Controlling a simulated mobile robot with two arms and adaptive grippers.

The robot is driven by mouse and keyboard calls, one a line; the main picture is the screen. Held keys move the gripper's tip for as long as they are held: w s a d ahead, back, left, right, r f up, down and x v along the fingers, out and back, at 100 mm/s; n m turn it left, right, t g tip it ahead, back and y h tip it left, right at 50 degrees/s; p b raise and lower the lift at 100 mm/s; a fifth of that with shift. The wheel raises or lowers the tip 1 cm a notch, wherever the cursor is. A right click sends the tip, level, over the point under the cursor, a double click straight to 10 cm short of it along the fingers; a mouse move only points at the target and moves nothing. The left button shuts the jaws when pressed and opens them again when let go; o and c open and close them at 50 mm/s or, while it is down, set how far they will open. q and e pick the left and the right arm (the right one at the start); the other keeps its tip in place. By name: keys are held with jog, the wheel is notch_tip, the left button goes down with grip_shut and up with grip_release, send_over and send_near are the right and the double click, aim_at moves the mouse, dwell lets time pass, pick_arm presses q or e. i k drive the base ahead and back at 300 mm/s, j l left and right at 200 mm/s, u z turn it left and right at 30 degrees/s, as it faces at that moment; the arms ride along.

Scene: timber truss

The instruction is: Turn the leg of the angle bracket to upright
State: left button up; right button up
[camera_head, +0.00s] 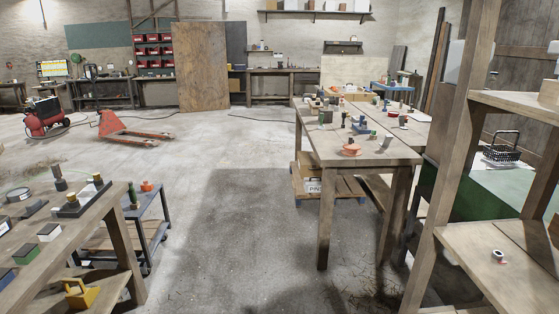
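I cannot pick out the angle bracket or its leg for certain in the head view. The wooden table (366,151) at the right bears many small parts, too small to tell apart from here. The wooden bench (68,240) at the lower left bears several dark and pale blocks and a dark base with upright pegs (84,199). A yellow piece (80,293) with a raised loop sits on the level below. Neither of my grippers is in view.
A blue-grey cart (157,219) stands beside the left bench. A timber shelf unit (470,240) stands close at the right. A red pallet jack (125,128) and a leaning wooden panel (202,65) are farther back. The concrete floor (235,200) between bench and table is clear.

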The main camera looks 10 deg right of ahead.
aim_at(401, 118)
jog(key=i+z, duration=0.15)
jog(key=i, duration=0.55)
jog(key=i+z, duration=0.1)
jog(key=i, duration=0.6)
jog(key=i+j+z, duration=0.15)
jog(key=i, duration=0.55)
jog(key=i+l+z, duration=0.15)
jog(key=i+z, duration=0.6)
jog(key=i, duration=0.3)
jog(key=i+j+z, duration=0.15)
jog(key=i+z, duration=0.25)
jog(key=i, duration=0.1)
